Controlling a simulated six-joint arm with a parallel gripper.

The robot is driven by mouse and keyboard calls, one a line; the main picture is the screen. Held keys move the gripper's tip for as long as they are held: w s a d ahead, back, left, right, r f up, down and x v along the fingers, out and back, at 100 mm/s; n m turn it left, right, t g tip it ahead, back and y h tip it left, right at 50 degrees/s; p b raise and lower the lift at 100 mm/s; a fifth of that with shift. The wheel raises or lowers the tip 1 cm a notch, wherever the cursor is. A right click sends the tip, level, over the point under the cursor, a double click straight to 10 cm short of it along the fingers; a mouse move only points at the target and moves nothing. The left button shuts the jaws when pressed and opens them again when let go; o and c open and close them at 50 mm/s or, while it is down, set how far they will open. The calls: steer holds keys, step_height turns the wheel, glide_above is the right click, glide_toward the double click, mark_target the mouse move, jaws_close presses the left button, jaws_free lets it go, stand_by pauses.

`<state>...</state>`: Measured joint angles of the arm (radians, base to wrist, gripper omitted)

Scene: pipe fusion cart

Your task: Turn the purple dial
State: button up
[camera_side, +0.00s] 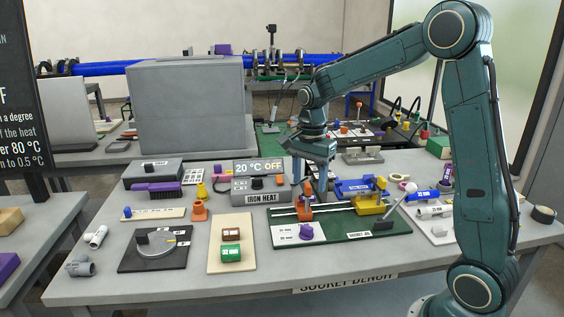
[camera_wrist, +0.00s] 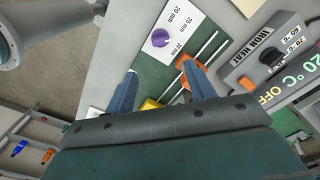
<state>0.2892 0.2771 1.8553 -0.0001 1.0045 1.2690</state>
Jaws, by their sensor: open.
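The purple dial (camera_side: 306,231) sits on a white plate (camera_side: 284,235) with mm labels, at the front left of the green socket jig board (camera_side: 352,241). In the wrist view the dial (camera_wrist: 160,38) shows ahead of the fingertips, with the white plate (camera_wrist: 190,32) around it. My gripper (camera_side: 309,187) is above the rear left of the jig, behind the dial and higher than it. In the wrist view the two fingers of my gripper (camera_wrist: 158,72) are spread apart with nothing between the tips. The dial is apart from both fingers.
An orange clamp (camera_side: 305,211) on two rails stands just behind the dial, close under my gripper. A yellow clamp (camera_side: 372,205) and a lever with a pale knob (camera_side: 410,188) stand right. The iron heat box (camera_side: 262,193), reading 20 °C OFF, is behind left. The dial's front side is clear.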

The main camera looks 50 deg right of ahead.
mark_target(307, 226)
steer(key=shift+f, duration=0.25)
step_height(307, 226, down, 14)
steer(key=shift+r, duration=0.25)
stand_by(0.6)
steer(key=c, duration=1)
